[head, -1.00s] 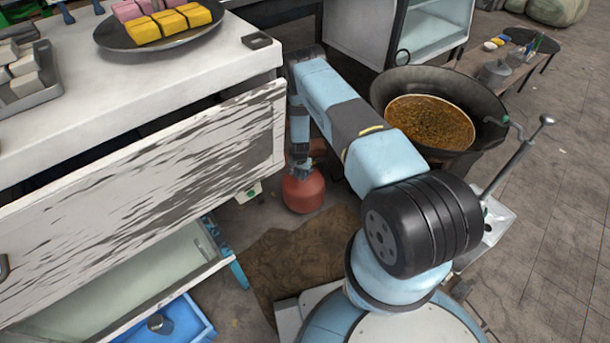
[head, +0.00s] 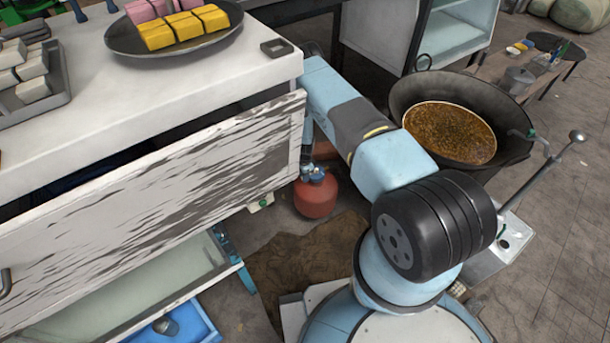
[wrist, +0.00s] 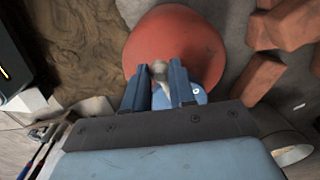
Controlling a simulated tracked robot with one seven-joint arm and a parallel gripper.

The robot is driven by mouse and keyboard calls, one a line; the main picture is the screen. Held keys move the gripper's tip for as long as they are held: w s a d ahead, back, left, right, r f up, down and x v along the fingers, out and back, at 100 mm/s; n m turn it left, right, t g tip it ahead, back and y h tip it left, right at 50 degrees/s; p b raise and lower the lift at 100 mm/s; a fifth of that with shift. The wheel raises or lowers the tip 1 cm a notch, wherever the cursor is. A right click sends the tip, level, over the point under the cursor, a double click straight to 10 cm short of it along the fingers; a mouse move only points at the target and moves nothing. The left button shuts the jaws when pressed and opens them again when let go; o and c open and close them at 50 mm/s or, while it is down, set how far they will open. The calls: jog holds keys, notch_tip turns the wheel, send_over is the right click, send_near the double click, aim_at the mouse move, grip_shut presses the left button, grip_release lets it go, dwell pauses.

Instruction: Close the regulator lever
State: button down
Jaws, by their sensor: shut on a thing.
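A red gas bottle (head: 316,197) stands on the floor beside the white cabinet. It also shows as a red dome in the wrist view (wrist: 190,40). A blue regulator (wrist: 192,97) sits on top of it, with a round greyish piece (wrist: 158,68) showing at the fingertips. I cannot tell whether that piece is the lever. My gripper (wrist: 158,84) reaches down over the bottle top, its two blue fingers on either side of the regulator and shut on it. In the head view the gripper (head: 313,172) is small and partly hidden by the cabinet front. The lever's position is unclear.
The white cabinet (head: 180,190) with its open drawer is close on the left of my arm. A large pan of brown food (head: 449,133) stands to the right. Reddish bricks (wrist: 285,25) lie near the bottle. A brown patch (head: 300,262) covers the floor in front.

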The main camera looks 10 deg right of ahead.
jog(key=shift+w, duration=0.25)
jog(key=c, duration=0.9)
grip_release()
jog(key=shift+a, duration=0.1)
jog(key=shift+w+r, duration=0.1)
jog(key=shift+r, duration=3.7)
